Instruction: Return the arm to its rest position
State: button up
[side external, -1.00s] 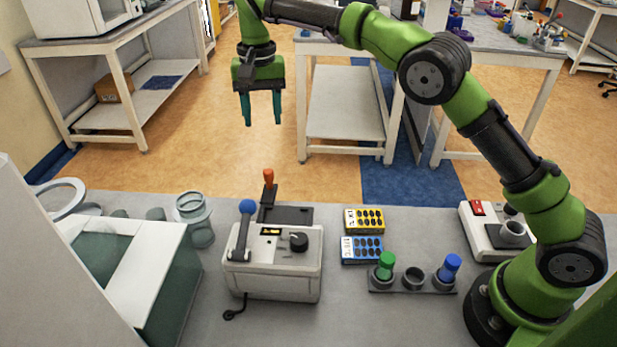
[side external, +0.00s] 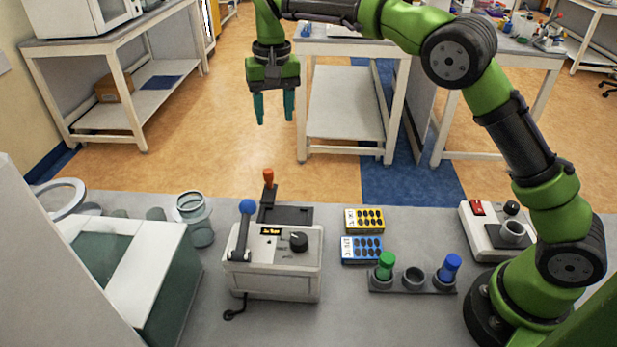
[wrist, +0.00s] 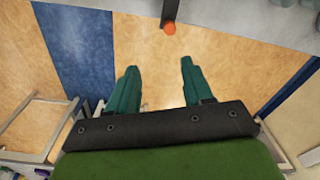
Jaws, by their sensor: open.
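My gripper (side external: 274,107) hangs fingers-down in the air, high beyond the far edge of the bench, in the upper middle of the side view. Its two teal fingers are apart with nothing between them. In the wrist view my gripper (wrist: 158,85) is also open and empty, with orange floor below it. My green and black arm reaches from its base at the right of the bench up and over to the left.
On the bench (side external: 375,325) stand a press-like machine (side external: 272,270) with blue and orange-handled levers, yellow (side external: 364,219) and blue (side external: 361,250) blister packs, a rack (side external: 412,285) with green and blue-capped vials, a white device (side external: 485,235) and a glass jar (side external: 196,220). The air around my gripper is clear.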

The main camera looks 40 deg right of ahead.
jog(key=s+d+r+t+y, duration=0.1)
jog(key=s+d+t, duration=0.2)
jog(key=s, duration=1.1)
jog(key=s+d+r+t+y, duration=0.1)
jog(key=s+d, duration=0.4)
jog(key=s, duration=1)
jog(key=r+t, duration=0.1)
jog(key=t, duration=0.1)
jog(key=shift+s+n+t, duration=0.2)
jog(key=shift+n+t, duration=0.1)
jog(key=shift+n, duration=0.1)
